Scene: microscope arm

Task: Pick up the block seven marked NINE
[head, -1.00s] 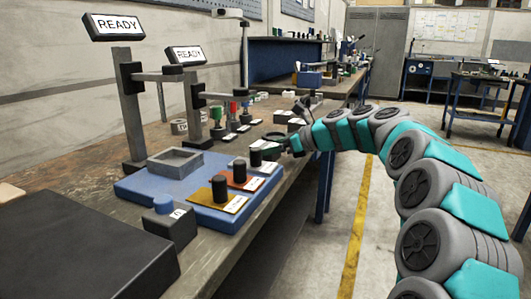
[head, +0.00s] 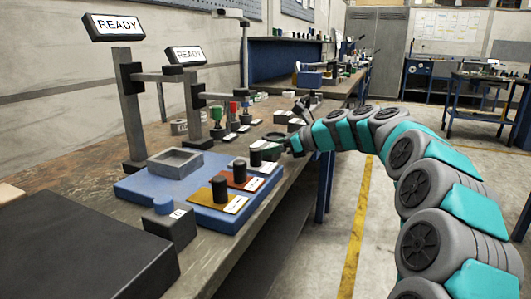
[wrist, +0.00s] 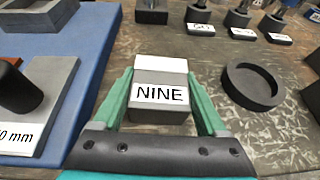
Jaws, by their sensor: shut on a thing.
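The block marked NINE (wrist: 160,94) is a grey block with a white label and a pale top, standing on the worn bench in the wrist view. My gripper (wrist: 160,82) has its two green fingers on either side of it and is shut on it. The label faces my wrist camera, and the block looks upright. I cannot tell whether it touches the bench. In the head view my gripper (head: 292,146) is small at the bench's right edge, and the block cannot be made out there.
A dark round dish (wrist: 252,86) stands close to the right finger. A blue board (wrist: 85,75) with a peg lies to the left. Several small labelled holders stand behind. In the head view, two READY signs (head: 114,27) on posts stand at the left.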

